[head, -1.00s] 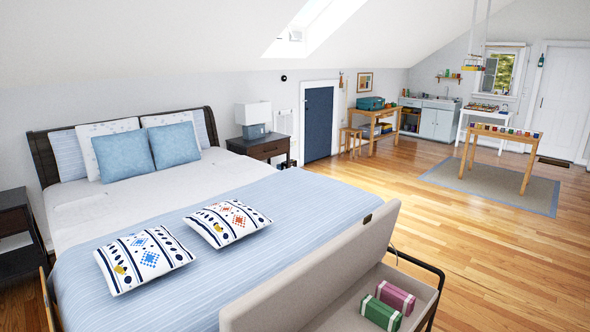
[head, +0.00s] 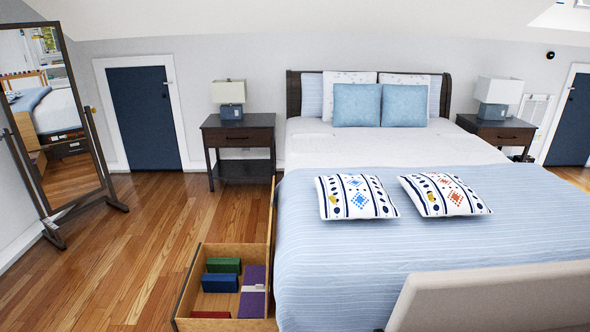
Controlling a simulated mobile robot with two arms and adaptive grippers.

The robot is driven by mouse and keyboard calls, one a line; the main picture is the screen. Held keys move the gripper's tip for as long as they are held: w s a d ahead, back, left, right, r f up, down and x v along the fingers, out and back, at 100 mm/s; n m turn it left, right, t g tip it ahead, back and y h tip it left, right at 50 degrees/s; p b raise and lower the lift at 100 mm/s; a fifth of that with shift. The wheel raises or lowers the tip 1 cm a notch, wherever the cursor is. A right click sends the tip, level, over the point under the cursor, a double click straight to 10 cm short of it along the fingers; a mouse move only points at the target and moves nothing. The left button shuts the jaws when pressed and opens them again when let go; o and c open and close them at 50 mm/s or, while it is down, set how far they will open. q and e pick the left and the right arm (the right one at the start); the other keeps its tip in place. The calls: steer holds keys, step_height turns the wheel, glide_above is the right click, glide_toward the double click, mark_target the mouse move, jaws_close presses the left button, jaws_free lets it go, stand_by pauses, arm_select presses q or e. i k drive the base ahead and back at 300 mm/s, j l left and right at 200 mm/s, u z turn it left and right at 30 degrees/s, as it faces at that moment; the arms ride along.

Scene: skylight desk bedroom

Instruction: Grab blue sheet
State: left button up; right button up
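A small blue folded item (head: 219,283), possibly the blue sheet, lies in an open wooden drawer (head: 185,285) beside the bed's left side. A green item (head: 223,265) lies just behind it. Purple items (head: 253,300) with a pale band lie to its right, and a red item (head: 210,314) is partly visible in front. A light blue striped cover (head: 400,250) is spread over the bed. Neither of my grippers shows in the head view.
Clear wooden floor (head: 130,250) lies left of the drawer. A standing mirror (head: 60,130) is at the far left. A nightstand (head: 238,136) with a lamp stands behind the drawer. A beige upright panel (head: 490,297) stands at the bed's foot.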

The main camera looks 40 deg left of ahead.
mark_target(222, 283)
steer(key=u, duration=1.4)
